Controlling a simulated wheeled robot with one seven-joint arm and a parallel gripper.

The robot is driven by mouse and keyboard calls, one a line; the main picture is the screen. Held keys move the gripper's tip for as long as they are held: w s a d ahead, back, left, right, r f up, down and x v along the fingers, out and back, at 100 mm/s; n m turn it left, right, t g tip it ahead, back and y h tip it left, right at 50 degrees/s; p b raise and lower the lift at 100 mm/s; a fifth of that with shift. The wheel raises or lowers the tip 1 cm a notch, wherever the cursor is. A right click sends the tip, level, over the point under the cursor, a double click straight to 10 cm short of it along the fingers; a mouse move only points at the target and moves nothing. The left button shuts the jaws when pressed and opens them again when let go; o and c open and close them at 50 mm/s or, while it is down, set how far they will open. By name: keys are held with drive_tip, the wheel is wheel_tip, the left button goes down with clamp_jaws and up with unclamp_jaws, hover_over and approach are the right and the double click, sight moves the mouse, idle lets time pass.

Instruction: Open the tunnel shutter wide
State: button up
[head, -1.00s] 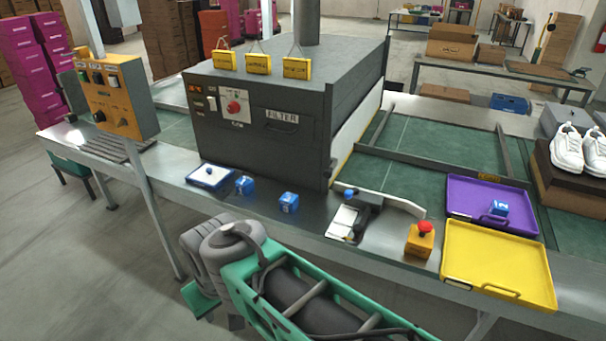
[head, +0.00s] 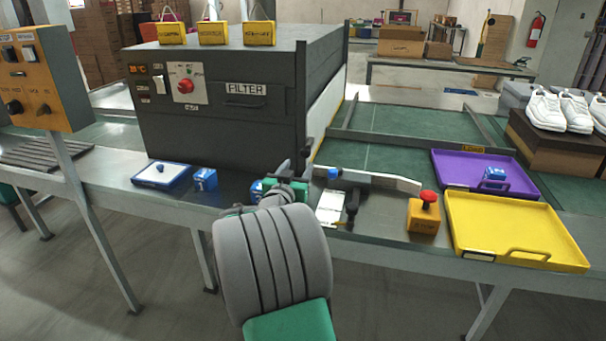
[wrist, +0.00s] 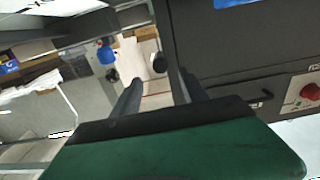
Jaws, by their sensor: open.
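The tunnel (head: 222,128) is a dark grey box on the line, with a FILTER label and a red knob on its front. A white panel (head: 330,108), apparently the shutter, covers its right side, with a yellow strip along its lower edge. My gripper (head: 304,160) is at the tunnel's lower right front corner, partly hidden behind my wrist. In the wrist view my gripper (wrist: 158,82) has its two dark fingers apart, with nothing seen held between them. A round black knob (wrist: 160,63) shows just beyond the fingertips. I cannot tell whether they touch it.
A lever with a blue knob (head: 333,173) stands right of my gripper; the blue knob also shows in the wrist view (wrist: 105,55). An emergency stop (head: 424,212), yellow tray (head: 520,222) and purple tray (head: 460,168) lie further right. Blue box (head: 205,179) is left.

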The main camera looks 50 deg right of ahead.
sight(305, 153)
drive_tip(key=x, duration=0.7)
drive_tip(key=shift+d+r, duration=0.1)
drive_tip(key=shift+r, duration=0.05)
drive_tip(key=shift+w, duration=0.1)
drive_tip(key=shift+c, duration=0.5)
clamp_jaws()
idle(0.5)
